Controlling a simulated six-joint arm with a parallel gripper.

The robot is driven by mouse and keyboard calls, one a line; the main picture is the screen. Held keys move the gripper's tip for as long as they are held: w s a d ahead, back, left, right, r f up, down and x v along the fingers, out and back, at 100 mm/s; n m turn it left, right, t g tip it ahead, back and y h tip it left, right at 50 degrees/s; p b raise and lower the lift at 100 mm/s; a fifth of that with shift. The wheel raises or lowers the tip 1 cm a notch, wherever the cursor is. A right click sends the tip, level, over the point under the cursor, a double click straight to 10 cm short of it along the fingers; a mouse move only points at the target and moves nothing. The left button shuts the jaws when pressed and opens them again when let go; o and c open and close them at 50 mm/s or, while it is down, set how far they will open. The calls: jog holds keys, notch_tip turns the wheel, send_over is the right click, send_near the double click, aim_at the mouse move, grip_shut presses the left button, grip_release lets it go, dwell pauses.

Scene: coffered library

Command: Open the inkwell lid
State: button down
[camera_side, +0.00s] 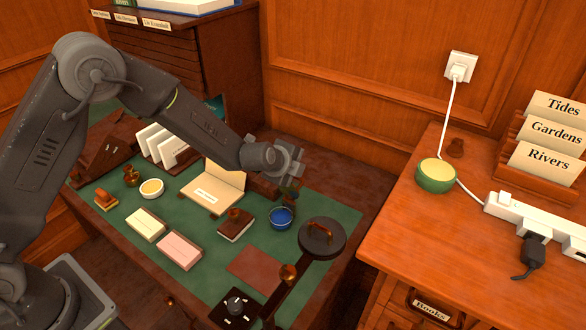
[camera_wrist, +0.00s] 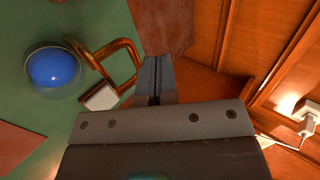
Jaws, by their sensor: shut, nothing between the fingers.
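The inkwell (camera_side: 281,218) is a small round vessel with a blue top on the green desk mat, left of the dark round lamp head. In the wrist view the inkwell (camera_wrist: 53,69) is a blue disc inside a clear rim at the left. A brass-coloured loop (camera_wrist: 128,45) with a pale block stands beside it, between it and my fingers; I cannot tell if this is part of the lid. My gripper (camera_side: 291,182) is above and behind the inkwell, apart from it. Its fingers (camera_wrist: 157,80) are together and empty.
The lamp head (camera_side: 322,234) and its arm stand right of the inkwell. A stamp block (camera_side: 236,228), an open card holder (camera_side: 212,194) and a reddish pad (camera_side: 255,270) lie nearby. A wooden side desk (camera_side: 450,235) is at the right. Wood panelling is behind.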

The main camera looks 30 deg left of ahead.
jog(key=s+r+n+h, duration=0.1)
jog(key=s+r, duration=0.3)
jog(key=r, duration=0.6)
jog(key=s+r+n+h, duration=0.1)
jog(key=s+r, duration=0.3)
jog(key=r, duration=0.6)
jog(key=s+r+n+h, duration=0.2)
jog(key=s+r+n, duration=0.2)
jog(key=s, duration=0.4)
jog(key=s+a+f+n+g+y, duration=0.1)
jog(key=s+a+n, duration=0.3)
jog(key=s, duration=0.6)
jog(key=s+a+f+n+g+y, duration=0.1)
jog(key=s+a+n+g+y, duration=0.2)
jog(key=s+a+n, duration=0.2)
jog(key=s+n, duration=0.3)
jog(key=s, duration=0.2)
jog(key=shift+a+f, duration=0.15)
jog(key=shift+f, duration=0.2)
